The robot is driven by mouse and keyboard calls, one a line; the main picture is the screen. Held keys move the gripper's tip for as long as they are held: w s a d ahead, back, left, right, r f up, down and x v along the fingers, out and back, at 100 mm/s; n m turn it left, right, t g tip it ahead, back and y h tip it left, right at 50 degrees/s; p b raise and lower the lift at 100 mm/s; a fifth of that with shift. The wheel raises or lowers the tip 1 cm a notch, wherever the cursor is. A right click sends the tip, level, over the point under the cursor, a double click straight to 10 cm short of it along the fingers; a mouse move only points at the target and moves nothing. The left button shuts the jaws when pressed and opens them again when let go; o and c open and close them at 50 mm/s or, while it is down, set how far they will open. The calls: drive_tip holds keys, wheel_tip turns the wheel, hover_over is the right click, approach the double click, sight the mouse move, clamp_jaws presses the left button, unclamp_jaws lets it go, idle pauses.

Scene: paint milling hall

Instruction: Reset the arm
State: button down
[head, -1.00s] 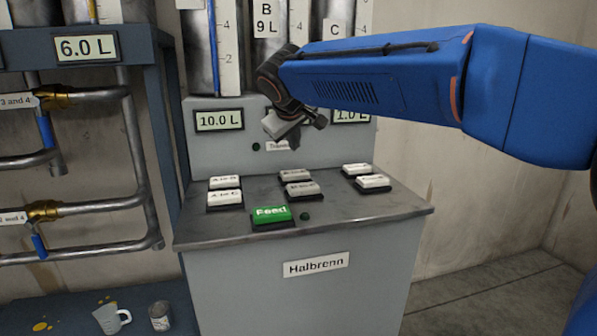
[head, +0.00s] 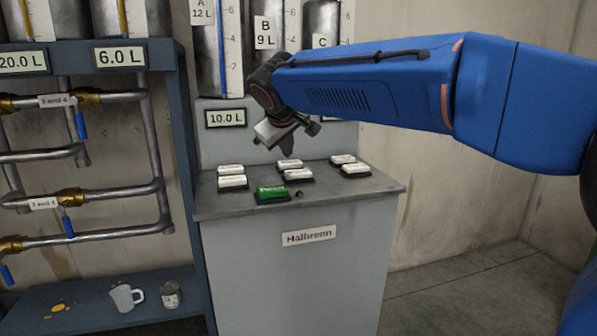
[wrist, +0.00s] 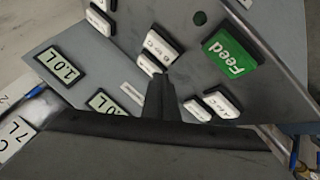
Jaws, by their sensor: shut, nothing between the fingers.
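My gripper (head: 284,140) is at the end of my blue arm, in the air above the back part of the Halbrenn console's button top. In the wrist view its dark fingers (wrist: 159,95) are together with nothing between them. The console (head: 292,262) is a grey cabinet with a sloped top. It carries a green Feed button (head: 271,192), which also shows in the wrist view (wrist: 229,54), and several white buttons, one at the front left (head: 232,182). I see a clear gap under the gripper in the head view.
Tanks (head: 265,32) stand behind the console, with a 10.0 L display (head: 226,118) below. A blue rack (head: 183,130) with pipes and blue-handled valves is at the left. A white jug (head: 124,298) and a can (head: 171,295) stand on its low shelf. Floor at right is clear.

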drive_tip(key=s+d+f+m+g, duration=0.15)
drive_tip(key=s+d+f, duration=0.35)
drive_tip(key=s+d, duration=0.5)
drive_tip(key=s+d+f+m+g, duration=0.1)
drive_tip(key=s+d+f+m, duration=0.35)
drive_tip(key=d, duration=0.95)
drive_tip(key=s+d+f+m+g, duration=0.1)
drive_tip(key=s+d+f, duration=0.3)
drive_tip(key=s+f, duration=0.4)
drive_tip(key=s+d+f+m+g, duration=0.1)
drive_tip(key=s+d+f, duration=0.3)
drive_tip(key=s+f, duration=0.4)
drive_tip(key=s, duration=0.7)
drive_tip(key=shift+s+f, duration=0.2)
drive_tip(key=shift+f, duration=0.2)
drive_tip(key=shift+d, duration=0.1)
idle(2.8)
